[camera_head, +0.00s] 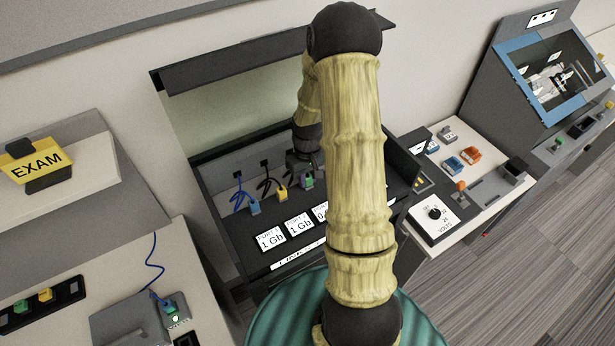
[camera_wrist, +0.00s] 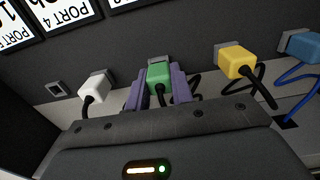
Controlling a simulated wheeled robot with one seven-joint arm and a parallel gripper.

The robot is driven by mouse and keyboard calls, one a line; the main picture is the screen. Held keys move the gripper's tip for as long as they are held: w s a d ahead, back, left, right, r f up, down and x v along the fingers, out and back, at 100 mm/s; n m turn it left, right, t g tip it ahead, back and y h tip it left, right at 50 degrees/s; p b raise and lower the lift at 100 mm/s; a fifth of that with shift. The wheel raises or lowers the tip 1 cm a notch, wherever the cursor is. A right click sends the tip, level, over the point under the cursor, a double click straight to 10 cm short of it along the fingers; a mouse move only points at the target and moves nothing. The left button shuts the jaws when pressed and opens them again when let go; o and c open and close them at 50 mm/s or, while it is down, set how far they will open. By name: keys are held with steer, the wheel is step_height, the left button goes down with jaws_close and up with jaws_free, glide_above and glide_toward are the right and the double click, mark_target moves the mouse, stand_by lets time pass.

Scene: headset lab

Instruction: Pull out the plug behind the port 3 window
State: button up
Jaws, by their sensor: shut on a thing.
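The green plug (camera_wrist: 159,75) is in the wrist view between the two purple fingers of my gripper (camera_wrist: 158,88), which are shut on its sides. A black cable hangs from it. Its grey socket plate (camera_wrist: 158,60) shows just behind it; the plug is at the plate, and I cannot tell how deep it sits. In the head view the green plug (camera_head: 308,181) is third from the left, after a blue plug (camera_head: 254,207) and a yellow plug (camera_head: 281,194). My arm hides the label of its port and whatever lies to its right.
In the wrist view a white plug (camera_wrist: 95,90) and the yellow plug (camera_wrist: 238,62) sit close on either side. An empty socket (camera_wrist: 58,90) is at the left. The cabinet's raised dark lid (camera_head: 240,55) hangs above. Port label cards (camera_head: 271,240) stand in front.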

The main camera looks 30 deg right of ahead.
steer(key=shift+r+p, duration=1.1)
steer(key=shift+r, duration=0.4)
steer(key=shift+s+r+p, duration=0.1)
steer(key=shift+r+p, duration=0.35)
steer(key=shift+r, duration=0.15)
steer(key=shift+r+p, duration=0.85)
steer(key=shift+r, duration=0.15)
